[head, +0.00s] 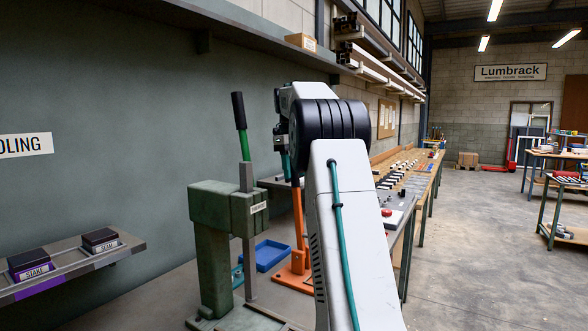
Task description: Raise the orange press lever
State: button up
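An orange upright (298,225) rises from an orange base (293,277) on the bench, just left of my arm. A green press (222,212) stands nearer and to the left, with a green lever (244,145) pointing up and ending in a black grip (239,110). My own white arm and black joint fill the middle of the head view.
A blue tray (266,256) lies between the two presses. A grey shelf (75,262) at left holds two dark labelled boxes. A long workbench (408,180) with small parts runs back along the wall. The floor (480,250) at right is clear.

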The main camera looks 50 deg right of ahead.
jog(key=shift+w+r, duration=0.2)
jog(key=shift+r, duration=1.75)
jog(key=shift+w+r, duration=0.2)
jog(key=shift+r, duration=1.7)
